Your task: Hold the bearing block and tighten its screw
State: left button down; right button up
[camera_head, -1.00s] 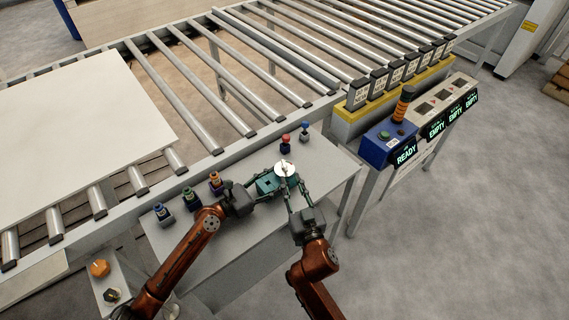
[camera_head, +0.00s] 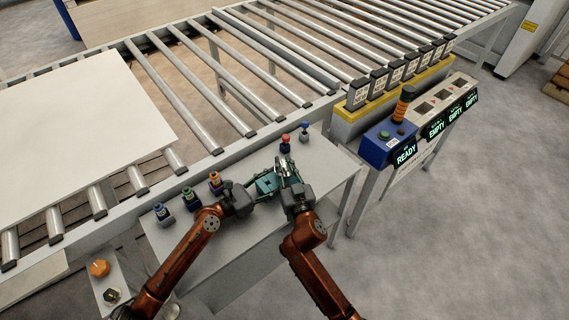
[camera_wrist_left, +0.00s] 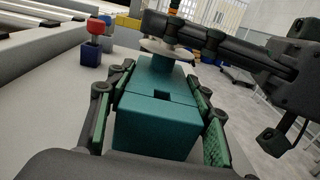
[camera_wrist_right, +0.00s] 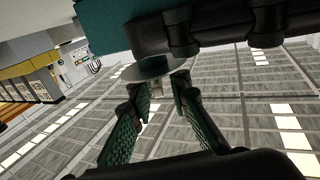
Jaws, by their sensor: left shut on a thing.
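The teal bearing block (camera_head: 266,183) is above the small grey table, between the fingers of my left gripper (camera_head: 258,190). In the left wrist view the block (camera_wrist_left: 158,118) fills the space between the green pads, which are shut on it. A pale round disc, seemingly the screw's head (camera_wrist_left: 165,47), sits at the block's far end. My right gripper (camera_head: 287,170) is at that end and mostly hides the disc in the head view. In the right wrist view its fingertips (camera_wrist_right: 162,92) stand apart just by the disc (camera_wrist_right: 150,68); contact is unclear.
Several small coloured-top pieces stand on the grey table (camera_head: 235,225), such as the red-topped one (camera_head: 286,143) behind the grippers and an orange-topped one (camera_head: 215,180) at the left. The roller conveyor (camera_head: 190,100) runs behind. A blue control box (camera_head: 388,146) stands to the right.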

aim_at(284, 163)
grip_shut()
jog(key=shift+m+t+h, duration=0.3)
jog(key=shift+m+h, duration=0.5)
jog(key=shift+h, duration=0.5)
jog(key=shift+f, duration=0.1)
jog(key=shift+o, duration=1.4)
grip_release()
notch_tip(284, 163, up, 10)
